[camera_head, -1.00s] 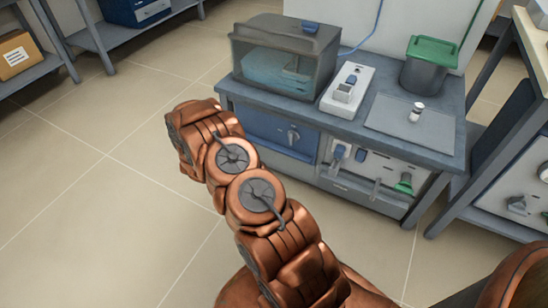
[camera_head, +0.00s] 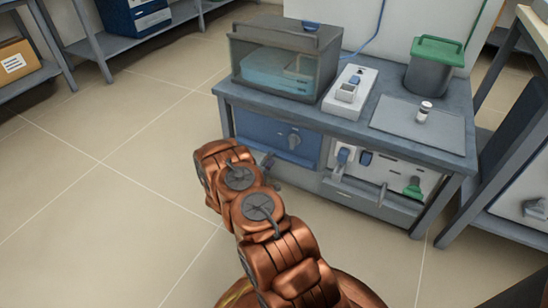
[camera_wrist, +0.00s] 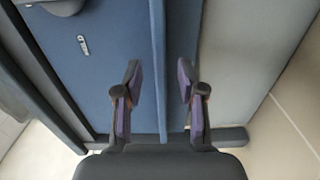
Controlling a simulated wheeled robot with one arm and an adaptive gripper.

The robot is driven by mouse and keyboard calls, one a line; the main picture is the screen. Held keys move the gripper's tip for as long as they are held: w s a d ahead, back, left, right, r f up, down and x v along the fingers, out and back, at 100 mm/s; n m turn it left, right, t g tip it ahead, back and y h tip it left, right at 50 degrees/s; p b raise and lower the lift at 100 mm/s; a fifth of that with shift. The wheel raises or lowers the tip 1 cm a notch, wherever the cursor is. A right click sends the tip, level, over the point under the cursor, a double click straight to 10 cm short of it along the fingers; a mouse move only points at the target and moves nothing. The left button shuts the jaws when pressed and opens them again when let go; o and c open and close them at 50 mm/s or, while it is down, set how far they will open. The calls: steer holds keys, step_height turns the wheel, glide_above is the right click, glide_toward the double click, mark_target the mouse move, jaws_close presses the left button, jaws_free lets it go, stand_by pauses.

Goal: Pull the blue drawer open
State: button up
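The blue drawer (camera_head: 268,137) is in the front of the grey bench in the head view, below the glass-fronted box. It looks shut. A blue panel (camera_wrist: 105,75), apparently the drawer front, fills the left, and a blue edge runs between the fingers. Contact cannot be told.
A white panel with knobs (camera_head: 375,165) is right of the drawer. The floor at left is clear.

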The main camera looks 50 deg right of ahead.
steer(key=shift+b+x, duration=0.6)
steer(key=shift+x, duration=1.25)
steer(key=shift+c, duration=0.4)
jaws_close()
